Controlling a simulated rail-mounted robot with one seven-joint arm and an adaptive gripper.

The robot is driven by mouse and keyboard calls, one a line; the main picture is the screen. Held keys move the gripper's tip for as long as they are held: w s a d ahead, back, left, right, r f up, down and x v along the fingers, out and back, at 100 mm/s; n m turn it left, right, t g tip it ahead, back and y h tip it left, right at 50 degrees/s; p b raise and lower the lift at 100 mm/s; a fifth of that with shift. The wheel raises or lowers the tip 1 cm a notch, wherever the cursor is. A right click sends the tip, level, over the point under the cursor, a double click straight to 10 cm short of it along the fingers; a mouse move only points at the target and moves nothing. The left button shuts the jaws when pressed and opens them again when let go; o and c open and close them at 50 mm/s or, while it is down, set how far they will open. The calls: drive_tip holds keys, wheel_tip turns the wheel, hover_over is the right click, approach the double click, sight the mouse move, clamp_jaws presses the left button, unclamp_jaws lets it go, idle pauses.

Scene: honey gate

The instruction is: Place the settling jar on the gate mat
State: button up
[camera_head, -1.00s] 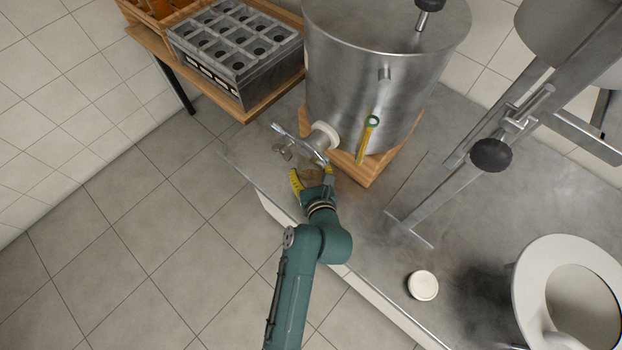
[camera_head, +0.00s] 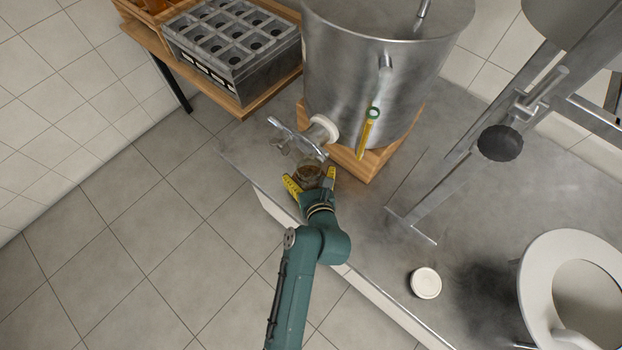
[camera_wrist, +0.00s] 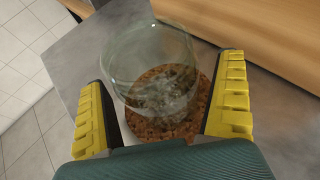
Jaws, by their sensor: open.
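The settling jar (camera_wrist: 148,62) is clear glass and looks empty. In the wrist view it stands between my fingers and appears to rest on the round brown cork-like gate mat (camera_wrist: 203,106), whose speckled surface shows through the glass. My gripper (camera_wrist: 165,110) is open, with one yellow finger on each side of the jar and gaps beside the glass. In the head view my gripper (camera_head: 311,182) is below the metal honey gate (camera_head: 299,139), around the small jar (camera_head: 310,173). The mat is mostly hidden there.
A large steel tank (camera_head: 345,75) stands on a wooden block (camera_head: 372,162) behind the gate. A yellow thermometer (camera_head: 366,133) hangs on it. A white lid (camera_head: 425,283) lies on the steel bench, with a metal frame (camera_head: 440,190) to the right. The bench edge runs under my arm.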

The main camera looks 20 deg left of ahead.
drive_tip(key=p+v, duration=0.5)
drive_tip(key=v, duration=0.6)
drive_tip(key=shift+r, duration=0.15)
drive_tip(key=shift+s+d+r, duration=0.1)
drive_tip(key=shift+s+d, duration=0.15)
drive_tip(key=shift+s, duration=0.2)
